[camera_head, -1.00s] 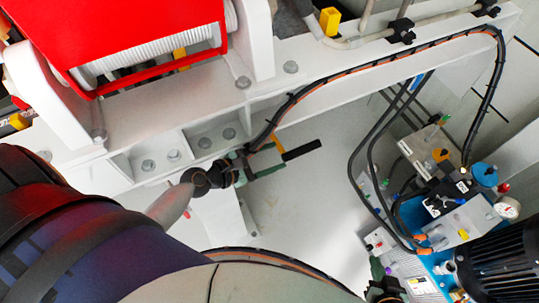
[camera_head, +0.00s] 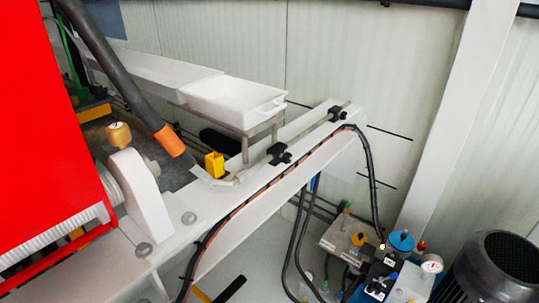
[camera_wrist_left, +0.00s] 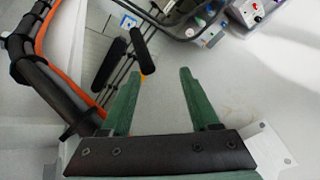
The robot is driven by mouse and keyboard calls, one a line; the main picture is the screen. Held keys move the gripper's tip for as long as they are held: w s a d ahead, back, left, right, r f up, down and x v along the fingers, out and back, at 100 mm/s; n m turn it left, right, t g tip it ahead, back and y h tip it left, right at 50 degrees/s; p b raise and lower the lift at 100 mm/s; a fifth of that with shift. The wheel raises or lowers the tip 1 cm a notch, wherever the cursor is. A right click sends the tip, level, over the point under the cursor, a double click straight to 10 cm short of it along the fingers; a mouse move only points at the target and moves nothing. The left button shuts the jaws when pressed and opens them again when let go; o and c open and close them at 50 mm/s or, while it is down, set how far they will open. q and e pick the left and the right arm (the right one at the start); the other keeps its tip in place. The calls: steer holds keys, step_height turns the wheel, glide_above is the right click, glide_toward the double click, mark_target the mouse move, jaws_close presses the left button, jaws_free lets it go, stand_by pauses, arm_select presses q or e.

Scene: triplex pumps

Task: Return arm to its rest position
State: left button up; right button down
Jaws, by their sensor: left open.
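My left gripper (camera_wrist_left: 160,75) shows in the left wrist view with its two green fingers apart and nothing between them. Pale floor shows beyond the fingertips. Two black handles (camera_wrist_left: 110,64) are just left of and beyond the fingers in that view; I cannot tell how far away. Neither my arms nor my grippers show in the head view. My right gripper is in no current frame.
Black and orange hoses (camera_wrist_left: 52,75) run close on the left in the wrist view. The head view shows a white beam (camera_head: 270,215), a red machine cover (camera_head: 40,130), white trays (camera_head: 235,100), a hydraulic unit with a blue cap (camera_head: 401,241), and a dark motor (camera_head: 497,270).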

arm_select(q)
steer(key=s+f+m+y, duration=0.1)
steer(key=s+m, duration=0.3)
steer(key=m, duration=0.7)
steer(key=s+f+m+g+y, duration=0.1)
steer(key=s+f+m, duration=0.3)
steer(key=m, duration=0.7)
steer(key=shift+s+d+y, duration=0.2)
steer(key=shift+s+y, duration=0.2)
steer(key=shift+y, duration=0.4)
